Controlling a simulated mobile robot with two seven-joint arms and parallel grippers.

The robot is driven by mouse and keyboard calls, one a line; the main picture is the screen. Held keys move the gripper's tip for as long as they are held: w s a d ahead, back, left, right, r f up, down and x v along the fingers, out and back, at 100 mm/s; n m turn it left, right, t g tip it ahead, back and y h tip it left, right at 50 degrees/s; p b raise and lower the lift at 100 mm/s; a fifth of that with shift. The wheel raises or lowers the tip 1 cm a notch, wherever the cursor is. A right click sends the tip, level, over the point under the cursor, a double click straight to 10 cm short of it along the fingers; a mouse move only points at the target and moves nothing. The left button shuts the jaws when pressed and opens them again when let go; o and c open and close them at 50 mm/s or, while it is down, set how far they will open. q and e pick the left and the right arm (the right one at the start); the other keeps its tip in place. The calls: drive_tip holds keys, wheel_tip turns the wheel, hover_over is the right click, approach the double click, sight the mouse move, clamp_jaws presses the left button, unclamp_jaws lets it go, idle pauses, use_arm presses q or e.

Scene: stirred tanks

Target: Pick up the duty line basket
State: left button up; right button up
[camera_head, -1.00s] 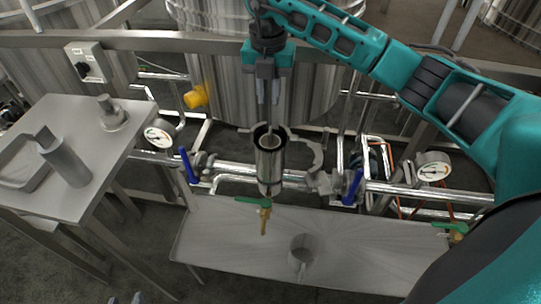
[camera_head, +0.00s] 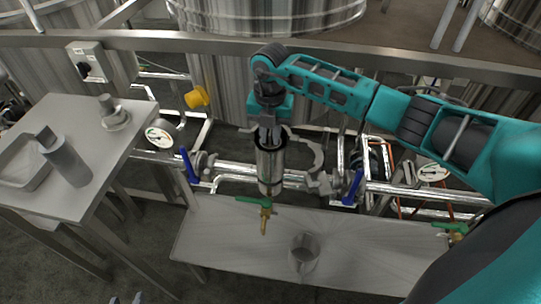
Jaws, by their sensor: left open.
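The open-topped steel strainer housing (camera_head: 271,170) stands upright in the pipe run at the middle, with its hinged ring clamp (camera_head: 312,158) swung out to its right. The basket inside it is mostly hidden by the housing wall and my gripper. My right gripper (camera_head: 268,138) points straight down, its fingertips at the mouth of the housing. Whether its fingers are apart or closed on the basket's handle I cannot tell. My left gripper (camera_head: 126,299) shows only its open fingertips at the bottom edge, far from the housing.
Blue-handled valves (camera_head: 188,165) (camera_head: 353,187) flank the housing. A green-handled drain valve (camera_head: 264,207) hangs below, above a low bench with a grey cup (camera_head: 304,253). The left table holds a tray (camera_head: 22,165), a grey cylinder (camera_head: 65,160) and a knobbed lid (camera_head: 114,115). A steel rail (camera_head: 400,58) crosses behind.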

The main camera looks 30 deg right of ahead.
clamp_jaws()
idle(1.4)
